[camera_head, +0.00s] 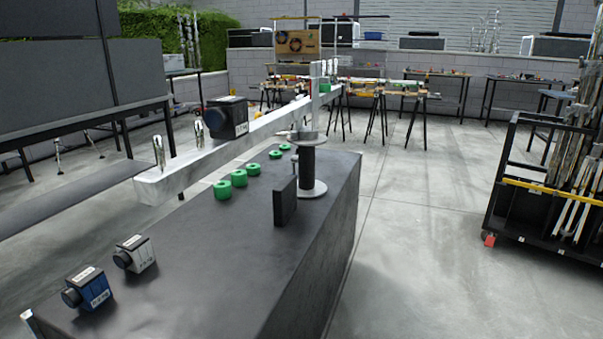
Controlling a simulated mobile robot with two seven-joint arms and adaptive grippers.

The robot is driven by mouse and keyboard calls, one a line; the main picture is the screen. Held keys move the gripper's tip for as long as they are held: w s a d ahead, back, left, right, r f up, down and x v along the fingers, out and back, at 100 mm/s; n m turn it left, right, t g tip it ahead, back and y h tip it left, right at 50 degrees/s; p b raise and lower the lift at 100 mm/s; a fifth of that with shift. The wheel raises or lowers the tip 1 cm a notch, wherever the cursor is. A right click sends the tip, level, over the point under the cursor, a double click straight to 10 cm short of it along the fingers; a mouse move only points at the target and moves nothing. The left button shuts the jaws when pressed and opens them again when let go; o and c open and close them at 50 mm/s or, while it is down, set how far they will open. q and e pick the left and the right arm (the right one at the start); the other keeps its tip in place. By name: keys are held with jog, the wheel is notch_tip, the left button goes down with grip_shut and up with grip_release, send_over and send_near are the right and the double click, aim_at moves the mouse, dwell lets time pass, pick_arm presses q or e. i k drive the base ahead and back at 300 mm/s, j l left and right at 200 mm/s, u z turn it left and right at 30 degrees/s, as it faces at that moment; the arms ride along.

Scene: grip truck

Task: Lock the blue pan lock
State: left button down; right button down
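A long white beam (258,131) runs diagonally above a dark box-shaped bench. It sits on a mount with a black column (306,168) and a round silver base plate (318,190), which stands on the bench. A silver plate or head (297,135) joins the column to the beam. I cannot make out a blue pan lock on this mount; it is too small or hidden, and its state does not show. Neither of my grippers is in view.
The dark bench (190,265) carries a blue camera (92,289), a grey camera (137,255), green rolls (222,190) and an upright dark block (285,203). A dark camera (227,118) rests on the beam. A black cart (540,200) stands right; the floor between is clear.

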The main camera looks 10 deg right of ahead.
aim_at(294, 160)
jog(key=k+j+z, duration=0.15)
jog(key=j, duration=0.15)
jog(key=k+j+z, duration=0.35)
jog(key=j, duration=0.25)
jog(key=i+j+u, duration=0.1)
jog(key=u, duration=0.2)
jog(key=i+j+u, duration=0.15)
jog(key=j, duration=0.25)
jog(key=j+u, duration=0.15)
jog(key=j, duration=0.25)
jog(key=i+j+u, duration=0.15)
jog(key=j, duration=0.2)
jog(key=i+j+u, duration=0.95)
jog(key=i+j+z, duration=0.1)
jog(key=i+z, duration=0.15)
jog(key=i, duration=0.15)
jog(key=i+j+z, duration=0.2)
jog(key=i, duration=0.15)
jog(key=i+j+z, duration=0.25)
jog(key=i, duration=0.15)
jog(key=i+l+z, duration=0.2)
jog(key=i+z, duration=1.2)
jog(key=i+j+z, duration=0.3)
jog(key=z, duration=0.15)
jog(key=i+j+z, duration=0.45)
